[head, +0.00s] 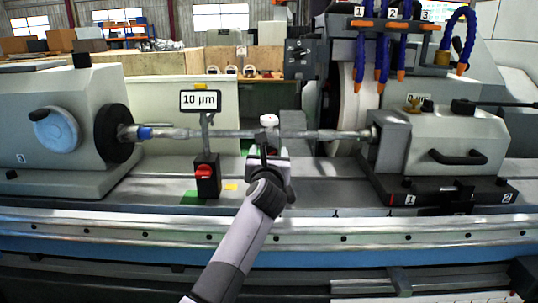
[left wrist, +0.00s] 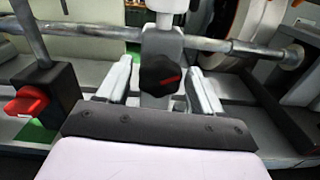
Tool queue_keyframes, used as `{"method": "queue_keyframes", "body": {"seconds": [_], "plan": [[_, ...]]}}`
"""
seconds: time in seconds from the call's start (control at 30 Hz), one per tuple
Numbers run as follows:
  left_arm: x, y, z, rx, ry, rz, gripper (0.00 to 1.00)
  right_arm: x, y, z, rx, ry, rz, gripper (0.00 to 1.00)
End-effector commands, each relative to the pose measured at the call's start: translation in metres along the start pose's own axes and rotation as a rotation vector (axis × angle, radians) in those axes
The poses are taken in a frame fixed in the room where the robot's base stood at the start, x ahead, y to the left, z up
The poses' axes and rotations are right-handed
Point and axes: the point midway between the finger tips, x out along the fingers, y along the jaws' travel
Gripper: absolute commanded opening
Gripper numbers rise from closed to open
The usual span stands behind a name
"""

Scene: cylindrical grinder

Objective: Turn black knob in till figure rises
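The black knob (left wrist: 160,75) has a red mark on its face and sits low on the grey steady rest (left wrist: 165,38) under the shaft. In the left wrist view my left gripper (left wrist: 159,83) is open, with one white finger on each side of the knob. A gap shows between each finger and the knob. In the head view my left gripper (head: 266,172) hides the knob. The display (head: 200,101) behind reads "10 µm". My right gripper is not in view.
The long shaft (head: 320,134) runs between the left headstock chuck (head: 113,133) and the right tailstock (head: 390,140). A black stand with a red switch (head: 204,172) stands left of my gripper. The grinding wheel (head: 350,100) and blue hoses are at the back right.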

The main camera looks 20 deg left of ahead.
Motion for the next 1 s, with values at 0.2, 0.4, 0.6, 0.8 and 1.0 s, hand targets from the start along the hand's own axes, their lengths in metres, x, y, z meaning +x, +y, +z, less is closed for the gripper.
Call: {"method": "queue_keyframes", "body": {"seconds": [0.2,0.4,0.6,0.8,1.0], "plan": [[0.000,0.000,0.000,0.000,0.000,0.000,0.18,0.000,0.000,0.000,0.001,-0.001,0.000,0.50],[0.000,0.000,0.001,0.021,0.000,0.000,0.18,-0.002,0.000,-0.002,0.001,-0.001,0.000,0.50],[0.000,0.000,0.002,0.108,0.001,0.001,0.18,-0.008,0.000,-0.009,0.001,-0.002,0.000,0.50],[0.000,0.000,0.000,0.253,0.000,0.001,0.18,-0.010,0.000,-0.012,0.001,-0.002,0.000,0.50],[0.000,0.000,0.000,0.399,0.000,0.001,0.18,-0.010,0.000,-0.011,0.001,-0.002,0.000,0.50]]}}
